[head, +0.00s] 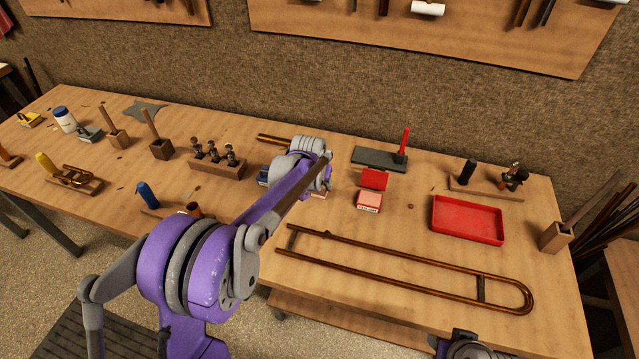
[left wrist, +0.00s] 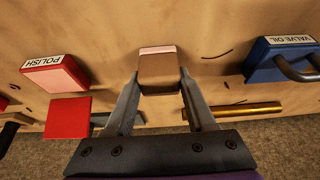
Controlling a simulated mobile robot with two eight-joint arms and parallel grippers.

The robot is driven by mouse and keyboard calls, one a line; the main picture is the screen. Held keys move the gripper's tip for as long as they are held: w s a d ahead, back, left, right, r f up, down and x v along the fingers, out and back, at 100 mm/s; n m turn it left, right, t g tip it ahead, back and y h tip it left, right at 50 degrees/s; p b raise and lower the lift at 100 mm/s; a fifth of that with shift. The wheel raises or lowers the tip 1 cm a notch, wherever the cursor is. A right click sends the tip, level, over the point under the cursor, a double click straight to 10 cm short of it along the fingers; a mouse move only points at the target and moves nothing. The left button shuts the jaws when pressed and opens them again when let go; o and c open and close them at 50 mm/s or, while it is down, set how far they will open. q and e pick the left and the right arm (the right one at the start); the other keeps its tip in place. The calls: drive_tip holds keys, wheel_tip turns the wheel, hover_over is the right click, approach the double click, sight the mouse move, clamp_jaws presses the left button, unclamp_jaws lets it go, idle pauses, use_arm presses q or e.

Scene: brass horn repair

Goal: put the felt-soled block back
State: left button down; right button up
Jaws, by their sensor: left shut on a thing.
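My left gripper (left wrist: 158,90) is shut on the felt-soled block (left wrist: 158,75), a brown block with a pale pinkish layer along its far edge in the left wrist view. The block sits between the fingertips, over or on the tabletop; I cannot tell if it touches the wood. In the head view my left forearm hides the gripper and most of the block. A grey part of my right arm shows at the bottom edge, but its gripper fingers do not.
The polish box (left wrist: 55,75) and a red piece (left wrist: 68,118) lie left of the block in the wrist view. The blue valve oil holder (left wrist: 280,58) is right. A brass slide (head: 400,275) lies in front; a red tray (head: 467,220) stands farther right.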

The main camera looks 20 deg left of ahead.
use_arm(q)
drive_tip(key=shift+f, duration=0.15)
drive_tip(key=shift+c, duration=1.2)
unclamp_jaws()
drive_tip(key=v, duration=1.2)
drive_tip(key=s+f, duration=0.3)
drive_tip(key=s, duration=1.3)
drive_tip(key=s+f, duration=0.3)
drive_tip(key=s, duration=1.3)
drive_tip(key=shift+t+p, duration=0.3)
drive_tip(key=shift+a+f, duration=0.1)
